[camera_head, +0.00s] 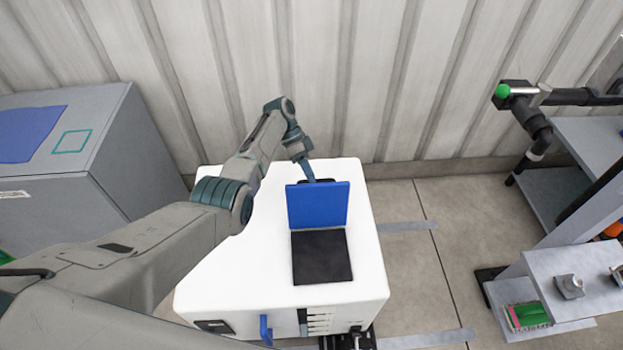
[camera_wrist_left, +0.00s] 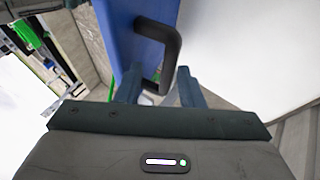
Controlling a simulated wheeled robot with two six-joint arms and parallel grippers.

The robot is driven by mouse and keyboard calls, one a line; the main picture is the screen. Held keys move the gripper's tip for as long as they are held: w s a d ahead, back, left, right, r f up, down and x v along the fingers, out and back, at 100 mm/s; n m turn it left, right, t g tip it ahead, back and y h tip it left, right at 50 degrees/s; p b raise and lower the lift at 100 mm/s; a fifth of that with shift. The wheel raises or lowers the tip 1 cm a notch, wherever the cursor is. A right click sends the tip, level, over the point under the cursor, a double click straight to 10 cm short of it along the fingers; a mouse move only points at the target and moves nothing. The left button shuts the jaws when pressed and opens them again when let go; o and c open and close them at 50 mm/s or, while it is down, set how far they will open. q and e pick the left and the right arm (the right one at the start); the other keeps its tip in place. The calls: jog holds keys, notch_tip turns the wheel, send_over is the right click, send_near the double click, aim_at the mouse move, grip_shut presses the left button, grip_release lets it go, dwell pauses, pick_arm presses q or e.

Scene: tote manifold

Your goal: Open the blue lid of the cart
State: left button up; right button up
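The white cart (camera_head: 240,265) stands below me against the wall. Its blue lid (camera_head: 318,205) is raised, standing up at the back of a dark rectangular opening (camera_head: 321,257) in the cart top. My left gripper (camera_head: 307,171) is at the upper edge of the lid, partly behind it. In the left wrist view the blue lid (camera_wrist_left: 136,28) is close by, with its black handle (camera_wrist_left: 170,50) reaching between my two fingers. The fingers (camera_wrist_left: 160,88) look apart, with a gap beside the handle; contact is unclear. My right gripper is not in view.
A grey cabinet (camera_head: 120,150) with a blue panel stands at left. A corrugated wall (camera_head: 330,80) runs behind the cart. At right are a grey shelf unit (camera_head: 580,270) and a black pipe frame with a green knob (camera_head: 502,91). Floor (camera_head: 430,250) between cart and shelf is clear.

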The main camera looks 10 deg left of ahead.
pick_arm(q)
jog(key=b+v, duration=0.2)
jog(key=v, duration=0.6)
jog(key=shift+w+a+r, duration=0.15)
jog(key=shift+a+r, duration=0.1)
jog(key=shift+c, duration=0.4)
